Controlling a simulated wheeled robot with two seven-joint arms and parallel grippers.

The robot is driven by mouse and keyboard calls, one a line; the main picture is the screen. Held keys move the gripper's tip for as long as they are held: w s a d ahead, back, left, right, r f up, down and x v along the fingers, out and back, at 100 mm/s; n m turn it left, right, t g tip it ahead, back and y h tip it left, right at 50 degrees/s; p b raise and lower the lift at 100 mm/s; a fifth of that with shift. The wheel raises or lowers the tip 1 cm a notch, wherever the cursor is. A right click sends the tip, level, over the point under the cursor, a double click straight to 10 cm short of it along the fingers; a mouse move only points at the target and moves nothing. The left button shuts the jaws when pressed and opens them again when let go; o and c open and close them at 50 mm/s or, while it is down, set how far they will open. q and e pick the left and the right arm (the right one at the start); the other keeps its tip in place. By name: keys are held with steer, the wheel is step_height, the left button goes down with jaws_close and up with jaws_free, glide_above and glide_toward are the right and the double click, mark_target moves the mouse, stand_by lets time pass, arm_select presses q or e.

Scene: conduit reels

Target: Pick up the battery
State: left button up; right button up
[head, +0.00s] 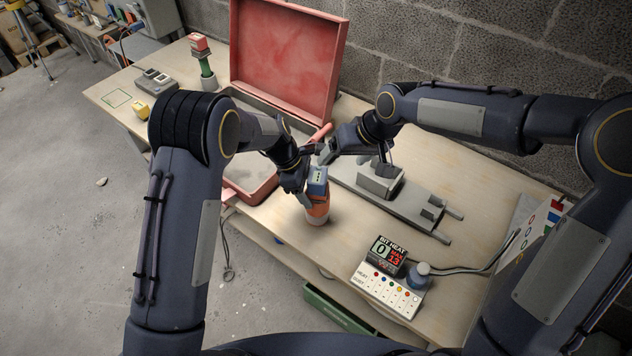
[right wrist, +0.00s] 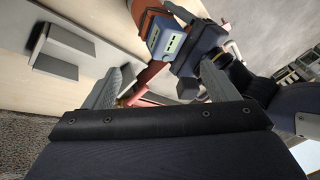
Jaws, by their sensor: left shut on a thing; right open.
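The battery (head: 317,180) is a blue block with dark terminal slots on its top face. It sits at the upper end of an orange tool (head: 317,209), which has a pale lower end. My left gripper (head: 303,190) is shut on the orange tool beside the battery, over the table's front part. In the right wrist view the battery (right wrist: 167,43) shows its slotted face, above the gap between my right fingers. My right gripper (head: 325,152) is open and empty, just behind the battery and apart from it. My left gripper hides part of the tool.
An open red case (head: 287,55) stands behind. A grey fixture (head: 405,200) lies right of the tool. A control box with a display (head: 385,287) is at the front right. A red-topped green tool (head: 205,65) and a grey charger-like box (head: 153,82) are at the left end.

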mark_target(326, 177)
steer(key=w+a+f+m, duration=0.1)
steer(key=f+m, duration=0.2)
steer(key=m, duration=0.4)
steer(key=a+f+m+g, duration=0.1)
steer(key=f+m, duration=0.2)
steer(key=m, duration=0.5)
steer(key=w+a+f+m+g, duration=0.1)
steer(key=f+m, duration=0.3)
steer(key=m, duration=0.3)
steer(key=shift+w+a+m, duration=0.3)
steer(key=shift+w+a, duration=0.05)
